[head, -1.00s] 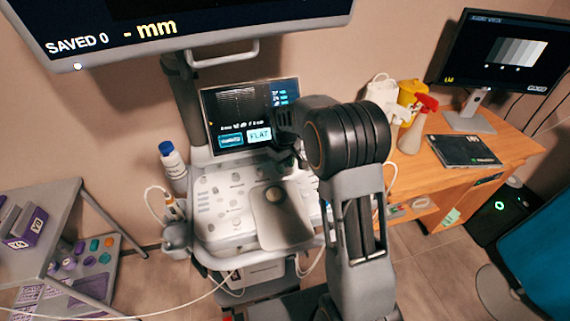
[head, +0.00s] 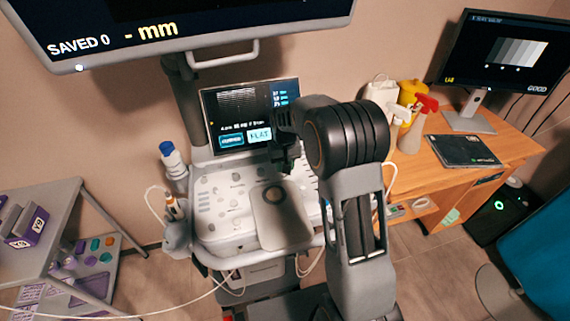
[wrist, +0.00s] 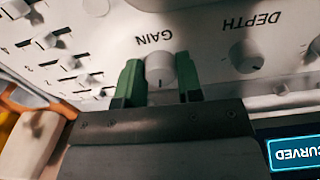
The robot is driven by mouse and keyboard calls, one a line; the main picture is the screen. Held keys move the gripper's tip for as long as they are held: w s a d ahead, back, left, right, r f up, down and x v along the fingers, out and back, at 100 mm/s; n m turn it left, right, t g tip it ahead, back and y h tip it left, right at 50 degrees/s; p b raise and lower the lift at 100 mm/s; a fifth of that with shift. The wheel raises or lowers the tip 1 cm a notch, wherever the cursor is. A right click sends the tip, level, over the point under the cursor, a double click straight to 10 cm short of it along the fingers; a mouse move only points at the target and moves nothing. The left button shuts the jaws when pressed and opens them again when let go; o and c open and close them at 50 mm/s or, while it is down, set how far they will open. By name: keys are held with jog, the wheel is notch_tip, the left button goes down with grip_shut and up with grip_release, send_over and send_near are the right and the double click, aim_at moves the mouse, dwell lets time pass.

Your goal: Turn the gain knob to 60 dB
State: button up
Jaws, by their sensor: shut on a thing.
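The gain knob (wrist: 160,70) is a pale round knob beside the upside-down word GAIN in the wrist view. A short dark mark on it points toward the bottom of that view. My gripper (wrist: 161,82) has one green finger on each side of the knob and is shut on it. In the head view my gripper (head: 287,158) is dark and reaches down over the upper part of the ultrasound console (head: 215,225); the gain knob cannot be made out there. The console screen (head: 250,115) is lit, but its small readout is too blurred to read.
The depth knob (wrist: 246,56) stands beside the gain knob, with slider controls (wrist: 65,60) on the other side. A large monitor (head: 190,30) hangs above. A bottle (head: 174,165) stands left of the console. A wooden desk (head: 425,165) is at the right.

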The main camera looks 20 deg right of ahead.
jog(key=shift+m, duration=0.3)
jog(key=o, duration=0.9)
notch_tip(320, 180, up, 14)
jog(key=shift+f, duration=0.1)
dwell(0.3)
dwell(0.5)
jog(key=shift+s+n+t+p, duration=0.15)
jog(key=shift+s+t+p, duration=0.35)
jog(key=shift+s, duration=3.35)
jog(key=shift+s+n+t+p, duration=0.1)
jog(key=shift+s+t+p, duration=0.4)
jog(key=shift+s, duration=3.3)
jog(key=shift+s+n+t+p, duration=0.2)
jog(key=shift+s+t, duration=0.6)
jog(key=shift+s, duration=3.05)
